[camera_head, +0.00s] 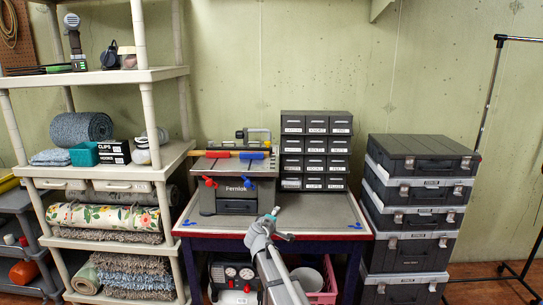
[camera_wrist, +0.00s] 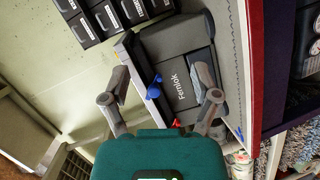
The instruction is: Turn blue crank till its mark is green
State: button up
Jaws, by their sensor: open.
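The blue crank (camera_head: 255,183) is on the right of the front of a grey machine marked Fernlok (camera_head: 236,200), which stands on the bench. It also shows in the wrist view (camera_wrist: 153,89), between the fingers in the picture and apart from them. I cannot make out its mark or that mark's colour. A red crank (camera_head: 209,181) is on the left of the same front; in the wrist view a bit of red (camera_wrist: 176,123) shows. My gripper (camera_head: 281,223) is open and empty, in front of the bench, lower and to the right of the blue crank.
The bench tray (camera_head: 320,212) is clear to the right of the machine. Small black drawers (camera_head: 316,140) stand behind it. Stacked black cases (camera_head: 415,220) stand at right, a loaded shelf unit (camera_head: 105,178) at left. A pink crate (camera_head: 325,285) is below the bench.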

jog(key=s+d+f+m+g+h, duration=0.1)
jog(key=s+d+f+m+g, duration=0.35)
jog(key=s+d, duration=0.45)
jog(key=s+d+f+m+g+y, duration=0.2)
jog(key=s+f+g, duration=0.1)
jog(key=s, duration=0.6)
jog(key=s+d+f+m+g+y, duration=0.2)
jog(key=s+d+f+m+g, duration=0.15)
jog(key=s, duration=0.55)
jog(key=s+d+f+m+g+y, duration=0.1)
jog(key=s+d+f+g, duration=0.2)
jog(key=s, duration=0.6)
notch_tip(320, 180, up, 14)
jog(key=a+p, duration=0.1)
jog(key=p, duration=1.2)
jog(key=shift+w+a+f+g+p, duration=0.15)
jog(key=shift+a+f+g+p, duration=0.1)
jog(key=shift+a+g+p, duration=0.1)
